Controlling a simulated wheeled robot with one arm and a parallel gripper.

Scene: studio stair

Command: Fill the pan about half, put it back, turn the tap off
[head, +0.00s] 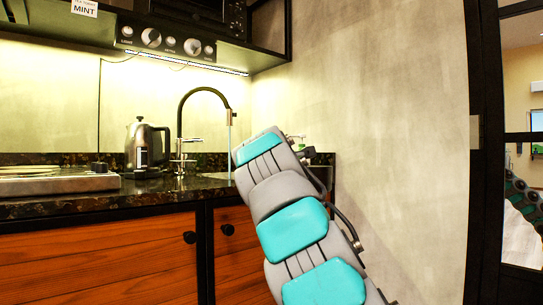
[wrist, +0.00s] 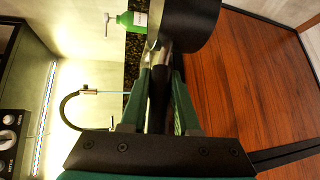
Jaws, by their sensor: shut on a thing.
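In the wrist view, which is turned on its side, my gripper (wrist: 161,75) is shut on the dark handle (wrist: 160,98) of the pan (wrist: 186,22). Only the outside of the dark pan shows, so the water level inside is hidden. The black curved tap (head: 182,115) stands at the sink in the head view, and also shows in the wrist view (wrist: 68,103). A thin stream of water (head: 229,150) runs from its spout, so the tap is on. Where the stream lands is hidden. In the head view my arm covers the gripper and pan.
A kettle (head: 147,147) stands on the dark counter (head: 70,204) left of the tap. A hob (head: 62,184) with plates lies further left. A green bottle (wrist: 132,20) stands near the sink. Wooden cabinet fronts (head: 100,262) are below, and a plain wall (head: 370,110) is to the right.

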